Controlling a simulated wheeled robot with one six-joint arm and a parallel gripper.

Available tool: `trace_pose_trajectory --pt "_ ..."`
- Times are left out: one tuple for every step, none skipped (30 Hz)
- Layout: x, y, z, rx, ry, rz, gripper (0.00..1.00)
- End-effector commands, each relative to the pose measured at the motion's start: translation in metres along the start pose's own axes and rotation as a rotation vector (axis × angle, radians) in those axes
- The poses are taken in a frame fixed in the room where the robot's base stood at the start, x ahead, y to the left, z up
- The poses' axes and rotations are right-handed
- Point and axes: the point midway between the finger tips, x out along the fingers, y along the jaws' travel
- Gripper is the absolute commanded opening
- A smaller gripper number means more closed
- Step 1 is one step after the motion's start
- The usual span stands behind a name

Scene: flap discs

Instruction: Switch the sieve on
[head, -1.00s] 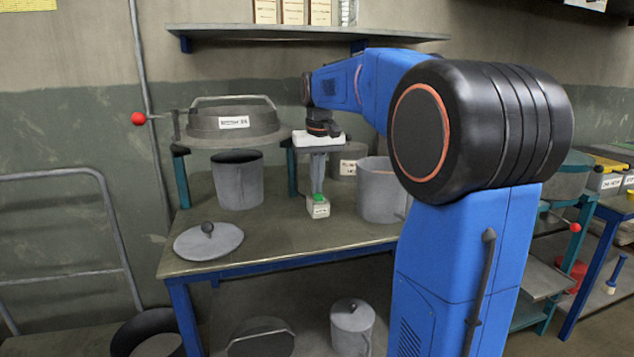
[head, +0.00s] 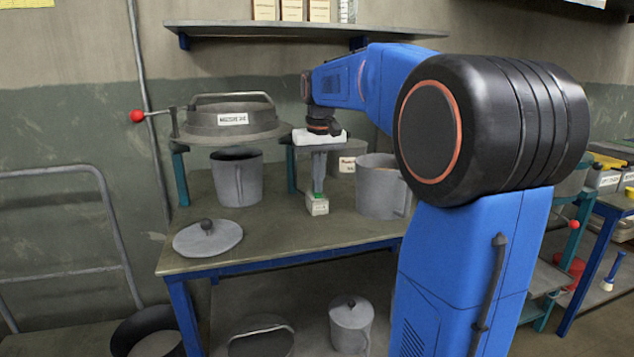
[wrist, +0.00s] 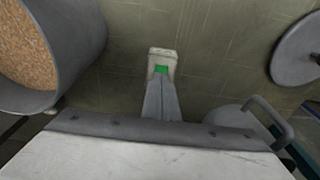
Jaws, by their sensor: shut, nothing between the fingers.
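The sieve (head: 232,122), a round grey pan with a bail handle and a white label, sits on a teal frame above the bench in the head view. A small pale switch box (head: 317,207) stands on the bench, right of the sieve. In the wrist view the box (wrist: 162,55) shows a green button (wrist: 161,69) on top. My gripper (head: 319,191) points straight down, shut and empty, with its tips at the green button. They seem to touch it, but contact is hard to tell. In the wrist view my gripper (wrist: 159,82) partly covers the button.
A grey pot (head: 237,180) stands under the sieve. Another grey pot (head: 378,190) stands close right of my gripper; the wrist view shows brown grains (wrist: 25,50) in a pot. A grey lid (head: 208,238) lies at the bench's front left. A shelf (head: 300,29) hangs above.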

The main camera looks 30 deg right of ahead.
Motion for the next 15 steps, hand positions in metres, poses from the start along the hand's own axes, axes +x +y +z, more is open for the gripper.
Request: trace_pose_trajectory --pt "0.000 0.000 0.000 0.000 0.000 0.000 0.00" --pt "0.000 0.000 0.000 0.000 0.001 0.000 0.00" --pt "0.000 0.000 0.000 0.000 0.001 0.000 0.00" --pt "-0.001 0.000 0.000 0.000 0.001 0.000 0.00" --pt "-0.001 0.000 0.000 0.000 0.001 0.000 0.00" --pt "-0.003 0.000 0.000 0.000 0.002 0.000 0.00" --pt "-0.005 -0.001 0.000 0.000 0.002 0.000 0.00" --pt "-0.007 -0.001 0.000 -0.001 0.002 0.000 0.00" --pt "-0.011 -0.001 0.000 -0.001 0.002 0.000 0.00" --pt "-0.015 -0.002 0.000 -0.001 0.002 0.000 0.00" --pt "-0.020 -0.002 0.000 -0.001 0.003 0.000 0.00" --pt "-0.026 -0.003 0.001 -0.002 0.003 0.000 0.00" --pt "-0.032 -0.004 0.001 -0.002 0.002 0.000 0.00" --pt "-0.038 -0.004 0.002 -0.002 0.003 0.000 0.00" --pt "-0.046 -0.005 0.002 -0.002 0.003 0.000 0.00"
